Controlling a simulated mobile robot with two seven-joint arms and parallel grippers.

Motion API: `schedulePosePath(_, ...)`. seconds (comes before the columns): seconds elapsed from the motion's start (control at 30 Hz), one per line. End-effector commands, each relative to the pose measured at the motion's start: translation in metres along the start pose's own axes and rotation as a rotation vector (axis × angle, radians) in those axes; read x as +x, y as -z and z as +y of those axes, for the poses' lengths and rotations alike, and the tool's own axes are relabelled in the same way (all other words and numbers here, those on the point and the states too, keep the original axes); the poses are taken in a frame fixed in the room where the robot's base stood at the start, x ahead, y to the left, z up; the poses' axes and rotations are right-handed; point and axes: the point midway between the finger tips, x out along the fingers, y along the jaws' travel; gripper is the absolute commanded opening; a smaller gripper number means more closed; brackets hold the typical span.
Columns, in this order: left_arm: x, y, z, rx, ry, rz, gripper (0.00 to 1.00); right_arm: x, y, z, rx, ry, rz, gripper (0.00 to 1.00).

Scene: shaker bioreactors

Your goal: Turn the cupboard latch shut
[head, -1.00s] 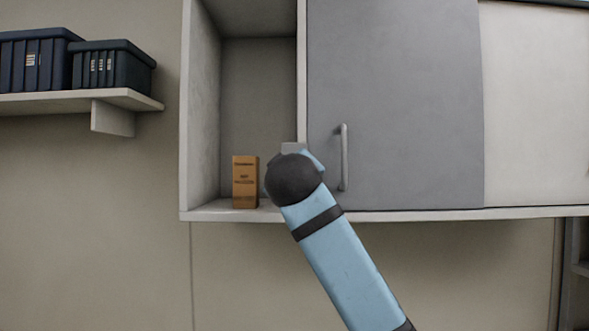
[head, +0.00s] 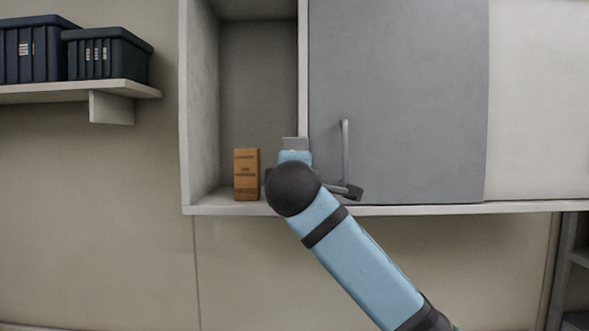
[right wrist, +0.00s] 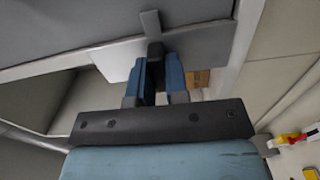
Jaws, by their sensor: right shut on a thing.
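The cupboard (head: 190,120) has an open bay at left and a grey door (head: 400,90) with a vertical bar handle (head: 346,150). My right arm comes in from the lower right in the head view, and its wrist hides most of the hand near the door's lower left corner. In the right wrist view my right gripper (right wrist: 157,75) is shut on the dark end of the latch (right wrist: 150,24), whose grey tab stands out beyond the fingers across the door's edge. How far it is turned is unclear. My left gripper is not in view.
An orange-brown box (head: 246,174) stands on the bay floor, left of my wrist. Dark bins (head: 108,58) sit on a wall shelf (head: 140,88) at left. The wall below the cupboard is clear. Small red and yellow items (right wrist: 290,138) show in the right wrist view.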

Motion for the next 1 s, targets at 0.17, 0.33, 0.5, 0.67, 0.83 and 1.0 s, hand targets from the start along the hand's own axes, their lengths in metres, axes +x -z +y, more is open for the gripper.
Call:
schedulePosePath(0.17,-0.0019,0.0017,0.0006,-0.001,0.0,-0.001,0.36,-0.0001,0.0002,0.0,-0.034,0.0,0.0,0.0)
schedulePosePath(0.33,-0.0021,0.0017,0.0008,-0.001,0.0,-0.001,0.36,-0.0001,0.0002,-0.0006,-0.042,0.0,0.0,0.0)
schedulePosePath(0.5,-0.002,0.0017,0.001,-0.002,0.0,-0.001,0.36,-0.0001,0.0002,-0.0007,-0.042,0.0,0.0,0.0)
schedulePosePath(0.67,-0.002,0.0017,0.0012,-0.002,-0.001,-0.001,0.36,0.0,0.0002,-0.0007,-0.042,0.0,0.0,0.26)
schedulePosePath(0.83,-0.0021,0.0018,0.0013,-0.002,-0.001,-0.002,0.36,0.0,0.0001,-0.0006,-0.041,0.0,0.0,0.4)
schedulePosePath(1.0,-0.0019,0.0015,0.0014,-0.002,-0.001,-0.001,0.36,-0.0007,0.0001,-0.0006,-0.04,0.0,0.0,0.4)
